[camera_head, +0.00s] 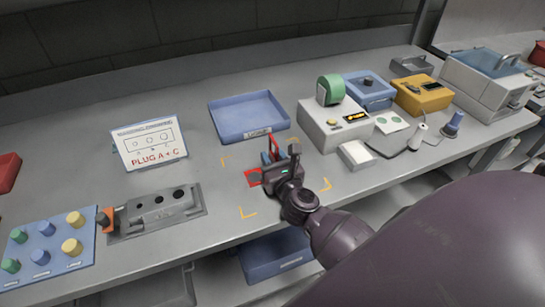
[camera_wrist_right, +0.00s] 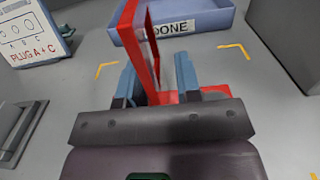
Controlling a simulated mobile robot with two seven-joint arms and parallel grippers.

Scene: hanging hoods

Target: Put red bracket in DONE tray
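The red bracket (camera_head: 273,146) stands upright inside the yellow corner marks on the bench, with its lower part hidden by my right gripper (camera_head: 272,158). In the right wrist view the bracket (camera_wrist_right: 128,35) rises between the two blue fingers of the right gripper (camera_wrist_right: 158,80). The fingers are apart, one on each side of it. It is close to the left finger in the picture, and a gap shows towards the right finger. The blue DONE tray (camera_head: 240,133) lies beyond the gripper, empty; its label shows in the right wrist view (camera_wrist_right: 205,12). My left gripper is not in view.
A sign (camera_head: 149,143), a grey block with holes (camera_head: 160,206) and a blue peg board (camera_head: 50,250) stand left. A white device with green tape (camera_head: 335,125) stands right of the tray. Bench is clear between gripper and tray.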

